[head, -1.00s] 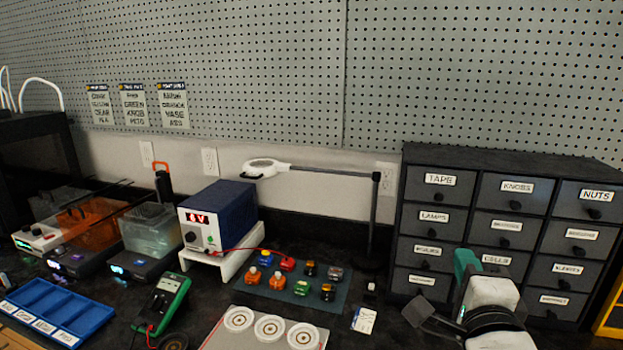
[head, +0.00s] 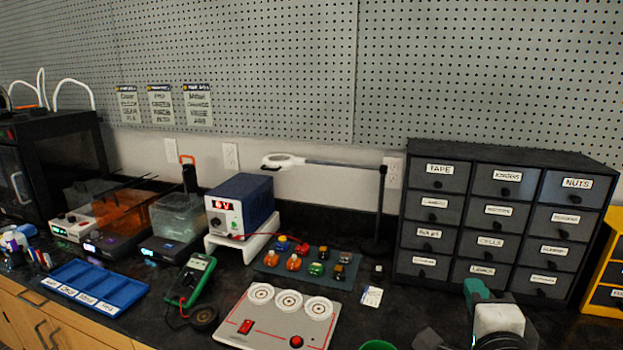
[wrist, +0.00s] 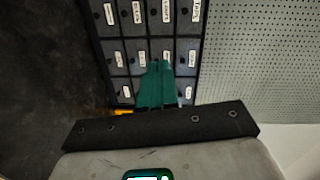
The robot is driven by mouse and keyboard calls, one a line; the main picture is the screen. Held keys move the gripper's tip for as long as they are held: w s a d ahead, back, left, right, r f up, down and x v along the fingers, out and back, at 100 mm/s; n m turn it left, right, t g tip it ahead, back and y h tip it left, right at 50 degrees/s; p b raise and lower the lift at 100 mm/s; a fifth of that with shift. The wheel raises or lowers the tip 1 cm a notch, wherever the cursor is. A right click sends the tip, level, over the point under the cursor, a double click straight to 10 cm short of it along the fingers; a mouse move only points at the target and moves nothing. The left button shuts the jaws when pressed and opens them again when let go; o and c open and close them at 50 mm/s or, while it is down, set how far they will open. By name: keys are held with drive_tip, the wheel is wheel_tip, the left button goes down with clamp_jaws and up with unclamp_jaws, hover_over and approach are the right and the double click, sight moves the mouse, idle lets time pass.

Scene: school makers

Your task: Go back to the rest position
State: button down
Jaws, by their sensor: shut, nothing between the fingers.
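My gripper (wrist: 156,85) shows in the wrist view as green fingers held together, with nothing between them. Behind it in that view stands the dark drawer cabinet (wrist: 147,18), turned on its side. In the head view my arm shows at the lower right, in front of the labelled drawer cabinet (head: 449,213); the fingertips are not clear there. The gripper is apart from the cabinet as far as I can tell.
On the bench are a blue tray (head: 121,286), a green multimeter (head: 191,280), a blue power supply (head: 240,205), a plate with three round dials (head: 262,324), a mat with small coloured parts (head: 335,282) and a magnifier lamp (head: 379,205). A yellow cabinet (head: 607,264) stands at the right edge.

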drive_tip(key=s+d+f+n+g+y, duration=0.1)
drive_tip(key=s+f+n+g, duration=0.2)
drive_tip(key=s+f, duration=0.3)
drive_tip(key=s+d+f+n+g+p, duration=0.1)
drive_tip(key=s+f+n+g, duration=0.25)
drive_tip(key=f, duration=0.55)
drive_tip(key=s+d+f+n+g+y, duration=0.1)
drive_tip(key=s+d+f+n+g, duration=0.1)
drive_tip(key=s+f+n, duration=0.35)
drive_tip(key=s+f+n+g+y, duration=0.1)
drive_tip(key=s+f+n+g, duration=0.2)
drive_tip(key=s+f, duration=0.3)
drive_tip(key=s+a+f+n+g+y+p, duration=0.1)
drive_tip(key=s+f+n+g, duration=0.3)
drive_tip(key=s, duration=0.7)
drive_tip(key=shift+s+a+f, duration=0.2)
drive_tip(key=shift+f, duration=0.65)
